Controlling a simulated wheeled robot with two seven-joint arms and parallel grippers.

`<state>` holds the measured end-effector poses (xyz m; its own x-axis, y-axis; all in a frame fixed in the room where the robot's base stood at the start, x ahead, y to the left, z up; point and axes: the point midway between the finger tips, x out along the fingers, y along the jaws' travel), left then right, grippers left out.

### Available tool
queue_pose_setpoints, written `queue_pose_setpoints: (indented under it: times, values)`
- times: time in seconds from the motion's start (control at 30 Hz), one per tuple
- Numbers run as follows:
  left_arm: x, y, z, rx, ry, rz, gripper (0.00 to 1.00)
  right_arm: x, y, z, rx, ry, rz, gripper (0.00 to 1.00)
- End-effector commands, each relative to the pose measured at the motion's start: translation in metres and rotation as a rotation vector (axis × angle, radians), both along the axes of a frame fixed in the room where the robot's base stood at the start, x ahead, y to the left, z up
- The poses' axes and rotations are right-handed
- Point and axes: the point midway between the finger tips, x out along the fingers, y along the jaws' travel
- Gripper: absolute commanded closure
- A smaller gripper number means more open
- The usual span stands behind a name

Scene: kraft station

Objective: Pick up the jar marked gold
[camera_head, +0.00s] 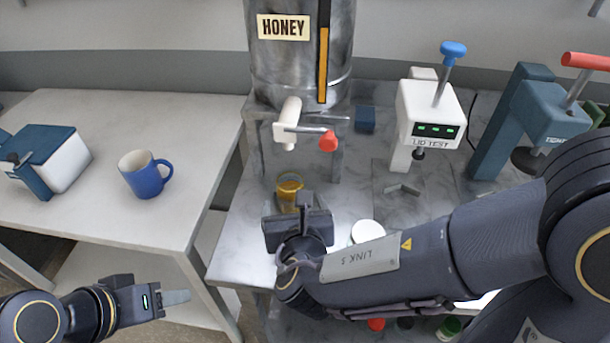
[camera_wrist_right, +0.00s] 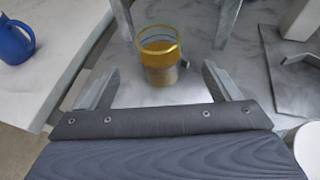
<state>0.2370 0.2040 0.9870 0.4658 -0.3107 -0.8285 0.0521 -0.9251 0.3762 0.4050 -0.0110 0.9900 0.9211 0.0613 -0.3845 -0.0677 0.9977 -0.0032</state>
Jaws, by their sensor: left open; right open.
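A small clear jar with a gold band (camera_head: 289,190) stands upright on the marble counter below the honey tank's tap. In the right wrist view the gold-banded jar (camera_wrist_right: 159,52) is just beyond the two open fingers, roughly midway between them. My right gripper (camera_head: 292,205) is open at the near side of the jar and partly hides its lower part. In the right wrist view the right gripper (camera_wrist_right: 160,88) holds nothing. My left gripper (camera_head: 176,298) is at the lower left, away from the jar, open and empty.
A metal honey tank (camera_head: 290,75) with a red-handled tap (camera_head: 328,141) is above the jar. A white lid tester (camera_head: 430,115) and a teal press (camera_head: 530,120) stand right. A white disc (camera_head: 367,231) lies near my right arm. A blue mug (camera_head: 145,175) is on the left table.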

Motion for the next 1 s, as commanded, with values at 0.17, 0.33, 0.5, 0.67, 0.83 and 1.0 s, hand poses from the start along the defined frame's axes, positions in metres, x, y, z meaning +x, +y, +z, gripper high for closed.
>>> queue_pose_setpoints:
  times: [0.17, 0.33, 0.5, 0.67, 0.83, 1.0]
  values:
    - [0.0, 0.0, -0.001, 0.0, 0.0, 0.0, 0.52, 0.009, 0.0, -0.004, 0.0, 0.001, -0.003, 0.17]
    - [0.0, 0.0, -0.001, 0.0, 0.0, 0.0, 0.52, 0.026, 0.002, -0.011, 0.0, 0.002, -0.004, 0.17]
    - [0.0, 0.0, 0.003, 0.0, 0.0, 0.0, 0.52, 0.048, 0.007, -0.019, -0.002, 0.003, -0.004, 0.17]
    - [0.0, 0.0, 0.003, 0.0, 0.0, 0.0, 0.52, 0.067, 0.009, -0.027, 0.001, 0.002, -0.004, 0.17]
    - [0.0, 0.0, 0.003, 0.0, 0.0, 0.0, 0.52, 0.073, 0.01, -0.029, 0.001, 0.001, -0.002, 0.17]
    - [0.0, 0.0, 0.003, 0.0, 0.0, 0.0, 0.52, 0.072, 0.01, -0.029, 0.001, 0.001, -0.002, 0.21]
